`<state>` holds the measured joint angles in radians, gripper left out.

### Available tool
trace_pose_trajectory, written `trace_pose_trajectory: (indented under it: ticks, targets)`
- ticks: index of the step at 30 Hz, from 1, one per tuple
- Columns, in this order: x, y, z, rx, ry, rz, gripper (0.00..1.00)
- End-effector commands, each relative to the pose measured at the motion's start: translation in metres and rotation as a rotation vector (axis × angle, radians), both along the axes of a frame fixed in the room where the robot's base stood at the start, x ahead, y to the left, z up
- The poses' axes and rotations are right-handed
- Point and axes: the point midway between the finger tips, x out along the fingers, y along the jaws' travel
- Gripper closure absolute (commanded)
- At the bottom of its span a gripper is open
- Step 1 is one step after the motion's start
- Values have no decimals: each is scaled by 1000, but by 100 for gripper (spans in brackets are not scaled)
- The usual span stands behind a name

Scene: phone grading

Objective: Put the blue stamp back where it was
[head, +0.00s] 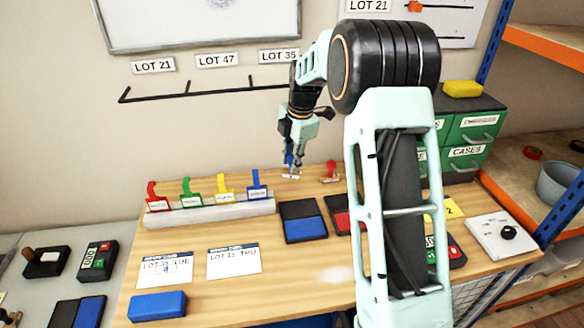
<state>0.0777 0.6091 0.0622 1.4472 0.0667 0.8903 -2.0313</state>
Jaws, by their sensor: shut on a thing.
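My gripper (295,150) points down over the back of the wooden table. It is shut on the blue stamp (289,159), gripping its blue handle. The stamp is upright, with its pale base at or just above the tabletop; I cannot tell if it touches. A red stamp (330,171) stands a little to its right. The blue ink pad (305,228) lies open in front of the held stamp. A red ink pad (342,222) lies to the right, partly hidden behind my arm.
A pale rack (212,212) with red, green, yellow and blue clips stands left. Two cards, one (165,269) bearing a small blue mark and one (234,261) without, lie in front. A blue block (157,306) is at the front edge. Green drawers (470,140) stand back right.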

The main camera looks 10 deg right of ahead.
Motion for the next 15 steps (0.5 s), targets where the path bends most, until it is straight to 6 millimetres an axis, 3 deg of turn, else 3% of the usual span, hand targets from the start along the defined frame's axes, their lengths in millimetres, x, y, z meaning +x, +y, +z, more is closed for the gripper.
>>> trace_pose_trajectory:
  ticks: [15]
  targets:
    - [8,-2,-40,-1,-1,0,95]
